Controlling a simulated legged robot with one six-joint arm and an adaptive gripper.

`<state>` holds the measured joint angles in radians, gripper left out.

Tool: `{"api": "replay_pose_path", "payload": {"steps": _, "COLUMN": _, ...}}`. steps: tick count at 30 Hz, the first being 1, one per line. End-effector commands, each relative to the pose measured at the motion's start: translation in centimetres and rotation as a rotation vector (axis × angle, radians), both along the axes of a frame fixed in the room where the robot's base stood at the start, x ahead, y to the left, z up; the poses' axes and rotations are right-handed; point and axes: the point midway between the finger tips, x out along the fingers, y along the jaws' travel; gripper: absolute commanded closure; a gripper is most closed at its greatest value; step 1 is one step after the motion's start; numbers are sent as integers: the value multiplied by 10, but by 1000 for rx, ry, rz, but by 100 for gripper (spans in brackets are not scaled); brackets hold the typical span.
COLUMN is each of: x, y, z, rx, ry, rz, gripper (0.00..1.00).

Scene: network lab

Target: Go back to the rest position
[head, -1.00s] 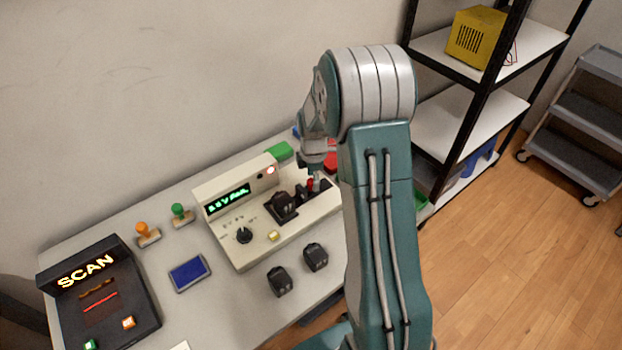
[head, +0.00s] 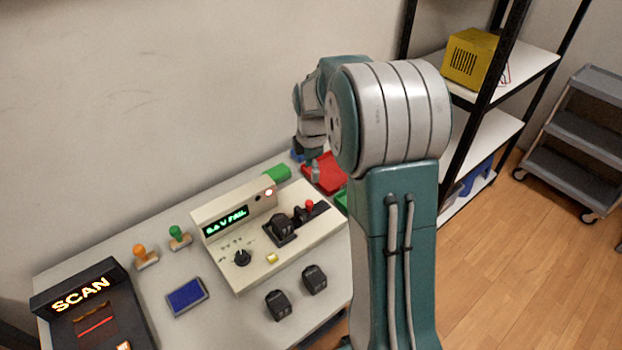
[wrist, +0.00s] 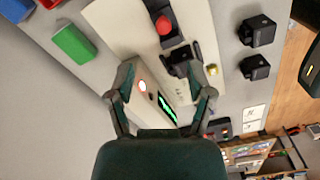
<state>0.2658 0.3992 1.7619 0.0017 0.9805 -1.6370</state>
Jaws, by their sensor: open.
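My arm rises on the right of the head view, and my gripper (wrist: 162,58) is at its far end. In the wrist view its two fingers are spread apart with nothing held between them. It hangs above the cream tester (head: 241,275), whose green display (head: 225,223) is lit and seems to read a voltage and FAIL. A black module (head: 281,230) sits in the tester's bay, beside a red-knobbed lever (head: 309,205). The wrist view also shows the red knob (wrist: 164,26) and the module (wrist: 181,58) beyond the fingertips, apart from them. In the head view my fingertips are mostly hidden.
Two loose black modules (head: 278,305) (head: 315,280) lie in front of the tester. A red bin (head: 325,172) and a green block (head: 277,173) are behind it. Stamps (head: 146,256), a blue pad (head: 187,296) and a SCAN station (head: 80,295) stand left. Shelving (head: 505,135) is at right.

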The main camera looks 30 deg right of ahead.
Motion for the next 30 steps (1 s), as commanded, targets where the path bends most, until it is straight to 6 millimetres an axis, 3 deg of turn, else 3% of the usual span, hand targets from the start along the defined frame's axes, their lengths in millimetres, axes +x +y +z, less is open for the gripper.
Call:
{"api": "replay_pose_path", "payload": {"steps": 17, "x": -2, "y": 2, "z": 6, "rx": -1, "ry": -6, "rz": -14, "gripper": 32}}
{"api": "replay_pose_path", "payload": {"steps": 23, "x": -28, "y": 27, "z": 49, "rx": -11, "ry": -77, "rz": -189, "gripper": 32}}
{"api": "replay_pose_path", "payload": {"steps": 30, "x": -80, "y": 63, "z": 101, "rx": 14, "ry": -187, "rz": -491, "gripper": 32}}
